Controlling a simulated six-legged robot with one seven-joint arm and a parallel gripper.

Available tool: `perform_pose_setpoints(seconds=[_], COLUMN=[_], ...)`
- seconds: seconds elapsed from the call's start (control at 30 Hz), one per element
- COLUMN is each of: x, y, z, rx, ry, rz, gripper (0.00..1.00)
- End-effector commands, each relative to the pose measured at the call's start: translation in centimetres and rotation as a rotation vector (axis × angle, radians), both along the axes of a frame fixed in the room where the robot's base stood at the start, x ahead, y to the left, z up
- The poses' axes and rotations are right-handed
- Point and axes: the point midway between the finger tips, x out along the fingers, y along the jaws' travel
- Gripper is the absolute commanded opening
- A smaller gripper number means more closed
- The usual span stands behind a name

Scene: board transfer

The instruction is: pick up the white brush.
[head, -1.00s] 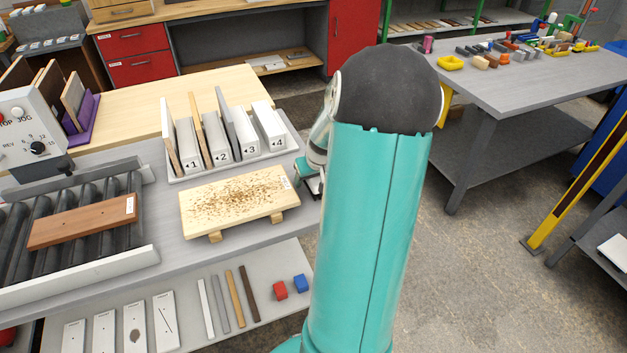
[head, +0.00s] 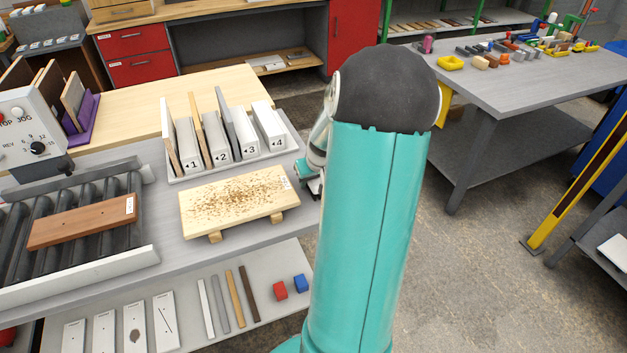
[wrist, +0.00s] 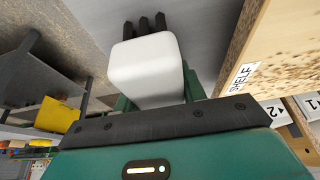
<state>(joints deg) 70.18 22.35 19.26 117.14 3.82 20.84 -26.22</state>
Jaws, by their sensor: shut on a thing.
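The white brush (wrist: 147,72) fills the upper middle of the wrist view, a rounded white block with dark bristle tufts beyond it. My gripper (wrist: 157,93) is shut on the brush, with green fingers on either side of it. In the head view my gripper (head: 313,182) shows only partly, just right of the wooden board. My own teal arm hides the rest there, and I cannot make out the brush in that view. I cannot tell whether the brush touches the grey table.
The wooden board (head: 225,203) with brown crumbs on top stands on blocks close beside my gripper. It also shows in the wrist view (wrist: 285,50). A numbered rack (head: 205,165) stands behind it. A roller conveyor (head: 60,270) is at left.

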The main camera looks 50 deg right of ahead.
Motion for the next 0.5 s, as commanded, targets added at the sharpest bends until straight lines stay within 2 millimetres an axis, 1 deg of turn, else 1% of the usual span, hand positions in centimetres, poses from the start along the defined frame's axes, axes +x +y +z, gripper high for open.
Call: perform_pose_setpoints(seconds=[0.2, 0.33, 0.43, 0.5], x=[0.0, 0.0, 0.0, 0.0], y=[0.0, -0.1, -0.1, -0.1], z=[0.1, 0.5, 1.4, 2.4], rx=[-0.001, -0.002, -0.003, -0.004], ry=[-0.001, -0.001, -0.001, -0.002], rz=[0.000, 0.000, 0.000, -0.001], gripper=[0.15, 0.15, 0.15, 0.15])
